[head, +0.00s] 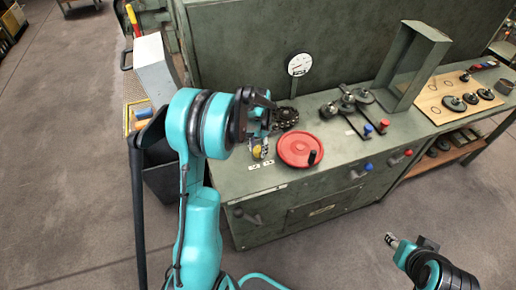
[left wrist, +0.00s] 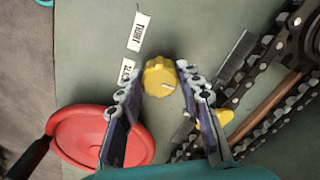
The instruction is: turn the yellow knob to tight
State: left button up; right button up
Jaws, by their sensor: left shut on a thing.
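The yellow knob (left wrist: 158,72) stands on the green bench top between the fingertips of my left gripper (left wrist: 163,84). The fingers lie on both sides of it and are shut on it. A short pale mark shows on the knob's face, toward the lower right in the left wrist view. The labels TIGHT (left wrist: 138,31) and, it seems, SLACK (left wrist: 126,72) lie beside the knob. In the head view the knob (head: 257,152) shows partly below my left gripper (head: 260,143). My right gripper (head: 392,241) is at the lower right, away from the bench; its jaws are unclear.
A red handwheel (head: 296,148) with a black handle sits close beside the knob. A chain and sprocket (head: 286,117) lie behind it. A gauge (head: 299,65), levers with blue and red knobs (head: 368,129), and an upright metal frame (head: 412,65) stand further along the bench.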

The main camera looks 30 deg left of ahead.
pick_arm(q)
jog(key=n, duration=0.4)
jog(key=shift+n, duration=0.3)
jog(key=n, duration=0.4)
jog(key=shift+n, duration=0.3)
jog(key=n, duration=0.4)
jog(key=shift+n, duration=2.3)
jog(key=o, duration=1.2)
jog(key=shift+c, duration=0.2)
